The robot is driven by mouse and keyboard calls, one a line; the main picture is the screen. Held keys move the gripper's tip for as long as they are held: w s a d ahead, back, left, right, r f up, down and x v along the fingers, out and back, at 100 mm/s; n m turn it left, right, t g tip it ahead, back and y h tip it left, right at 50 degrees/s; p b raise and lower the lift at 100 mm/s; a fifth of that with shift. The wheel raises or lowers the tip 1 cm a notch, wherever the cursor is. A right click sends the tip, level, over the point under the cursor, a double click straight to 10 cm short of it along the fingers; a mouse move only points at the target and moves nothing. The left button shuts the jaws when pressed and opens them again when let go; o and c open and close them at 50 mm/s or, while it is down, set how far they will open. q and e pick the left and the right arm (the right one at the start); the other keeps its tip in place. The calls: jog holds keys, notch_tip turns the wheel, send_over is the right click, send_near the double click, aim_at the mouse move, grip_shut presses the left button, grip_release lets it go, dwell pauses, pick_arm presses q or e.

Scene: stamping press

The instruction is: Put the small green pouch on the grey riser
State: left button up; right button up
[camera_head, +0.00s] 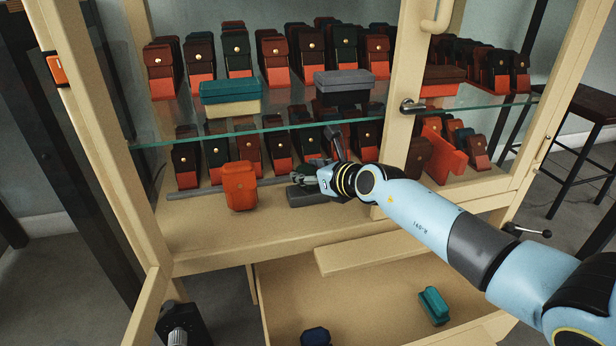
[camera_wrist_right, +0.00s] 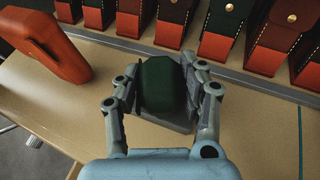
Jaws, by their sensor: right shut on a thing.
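The small green pouch (camera_wrist_right: 160,84) is dark green and stands between the two fingers of my right gripper (camera_wrist_right: 163,95), which is shut on it. The grey riser (camera_wrist_right: 170,122) shows below the pouch and past its edges, so the pouch is over it or on it; I cannot tell if they touch. In the head view my right gripper (camera_head: 312,181) is at the lower shelf, beside a row of cases, and the dark riser (camera_head: 299,201) shows just under it. There the pouch is mostly hidden by the gripper. My left gripper is not in view.
An orange case (camera_head: 239,187) stands left of the riser. Rows of red, brown and green cases stand behind, below a glass shelf (camera_head: 290,118). A door post (camera_head: 404,85) rises near my right arm. An open drawer below holds a teal case (camera_head: 434,305).

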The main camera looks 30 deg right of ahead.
jog(key=shift+r, duration=0.1)
jog(key=o, duration=0.8)
jog(key=shift+f, duration=0.25)
jog(key=o, duration=0.5)
jog(key=shift+c, duration=0.2)
jog(key=shift+r, duration=0.2)
